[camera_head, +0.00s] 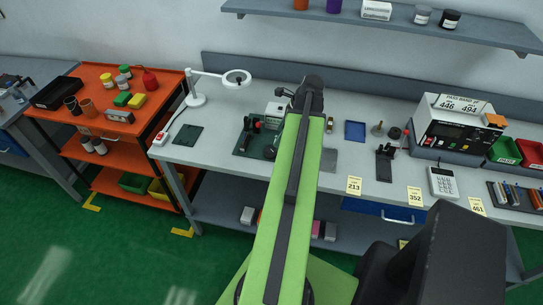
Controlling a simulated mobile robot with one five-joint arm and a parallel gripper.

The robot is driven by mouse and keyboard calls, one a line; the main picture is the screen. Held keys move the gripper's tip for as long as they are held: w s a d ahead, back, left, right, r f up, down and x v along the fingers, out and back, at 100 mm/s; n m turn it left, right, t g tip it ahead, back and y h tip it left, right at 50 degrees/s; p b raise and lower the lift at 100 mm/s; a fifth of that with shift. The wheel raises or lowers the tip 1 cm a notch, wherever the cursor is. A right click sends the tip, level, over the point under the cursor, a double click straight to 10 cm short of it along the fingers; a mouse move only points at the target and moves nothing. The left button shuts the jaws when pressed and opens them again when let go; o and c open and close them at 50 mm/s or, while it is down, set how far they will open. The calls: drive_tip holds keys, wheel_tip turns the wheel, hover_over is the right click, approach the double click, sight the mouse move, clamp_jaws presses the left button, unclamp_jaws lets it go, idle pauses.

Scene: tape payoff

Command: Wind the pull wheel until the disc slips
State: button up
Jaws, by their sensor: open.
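A small dark device with a red part (257,125) stands on a dark green base plate (243,149) on the grey bench, left of my arm. A dark round wheel-like part (270,152) sits at its right, close to my arm's edge. I cannot tell for sure which part is the pull wheel or the disc. My green arm reaches over the bench and hides what lies right of the device. The dark end of my arm with my gripper (284,93) is above and behind the device. Its fingers are small and partly hidden; it holds nothing that I can see.
A white magnifier lamp (196,99) stands left of the device. A white box (275,113) is behind it. An orange cart (97,75) stands at the left.

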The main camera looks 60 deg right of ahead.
sight(271, 149)
drive_tip(key=b+x, duration=0.5)
drive_tip(key=x, duration=0.2)
drive_tip(key=shift+f, duration=0.3)
drive_tip(key=shift+w+a+f+b, duration=0.1)
drive_tip(key=shift+w+f+b, duration=0.3)
drive_tip(key=shift+b, duration=0.3)
drive_tip(key=shift+s, duration=0.1)
drive_tip(key=shift+c, duration=0.5)
drive_tip(key=c, duration=1.3)
drive_tip(key=shift+o, duration=0.2)
drive_tip(key=shift+n, duration=0.6)
drive_tip(key=o, duration=1.4)
drive_tip(key=shift+c, duration=0.2)
